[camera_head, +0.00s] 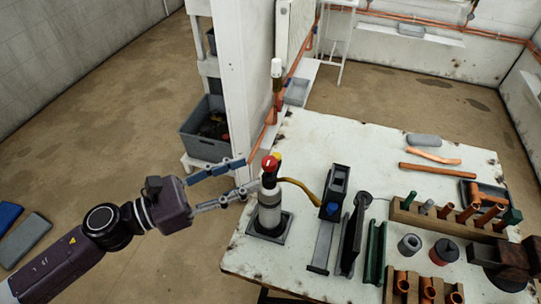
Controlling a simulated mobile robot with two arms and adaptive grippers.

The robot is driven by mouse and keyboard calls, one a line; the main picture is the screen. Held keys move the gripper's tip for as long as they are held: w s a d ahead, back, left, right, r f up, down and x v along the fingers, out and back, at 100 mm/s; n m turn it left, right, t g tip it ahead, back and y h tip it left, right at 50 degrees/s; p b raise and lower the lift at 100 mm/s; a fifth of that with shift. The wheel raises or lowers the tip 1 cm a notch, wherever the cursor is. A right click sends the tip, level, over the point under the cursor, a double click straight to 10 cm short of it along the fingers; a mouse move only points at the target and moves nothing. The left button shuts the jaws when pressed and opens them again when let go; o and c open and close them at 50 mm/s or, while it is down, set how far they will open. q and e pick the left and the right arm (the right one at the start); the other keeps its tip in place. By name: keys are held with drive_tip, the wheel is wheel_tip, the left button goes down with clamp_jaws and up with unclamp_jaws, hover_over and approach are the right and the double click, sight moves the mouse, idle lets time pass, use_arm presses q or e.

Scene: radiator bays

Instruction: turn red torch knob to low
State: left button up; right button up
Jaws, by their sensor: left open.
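The torch (269,205) stands upright in a dark square base at the left end of the white table. Its red knob (269,163) is at the top, beside a small yellow part. I cannot read any marking or setting on the knob. My left gripper (246,175) reaches in from the left with its fingers spread. Its fingertips are just left of the torch's upper part, a little below the knob. Nothing is between them, and I cannot tell whether the lower finger touches the torch. My right gripper is not in view.
A hose runs from the torch to a dark upright holder (338,185). A wooden rack (440,222) with copper fittings and a green channel (374,252) stand farther right. A white wall post (240,80) rises behind the table. A grey crate (206,128) is on a shelf behind the gripper.

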sight(264, 163)
use_arm(q)
drive_tip(key=shift+w+d+r+p, duration=0.2)
drive_tip(key=shift+d+r+p, duration=0.15)
drive_tip(key=shift+d, duration=0.1)
drive_tip(key=p+x, duration=0.2)
drive_tip(key=x, duration=0.2)
drive_tip(key=shift+w+d+f, duration=0.1)
drive_tip(key=shift+w+d, duration=0.2)
drive_tip(key=shift+w+d+f+p, duration=0.15)
drive_tip(key=shift+w+d+p, duration=0.05)
drive_tip(key=shift+d+p, duration=0.3)
drive_tip(key=shift+f, duration=0.1)
drive_tip(key=shift+c, duration=0.7)
clamp_jaws()
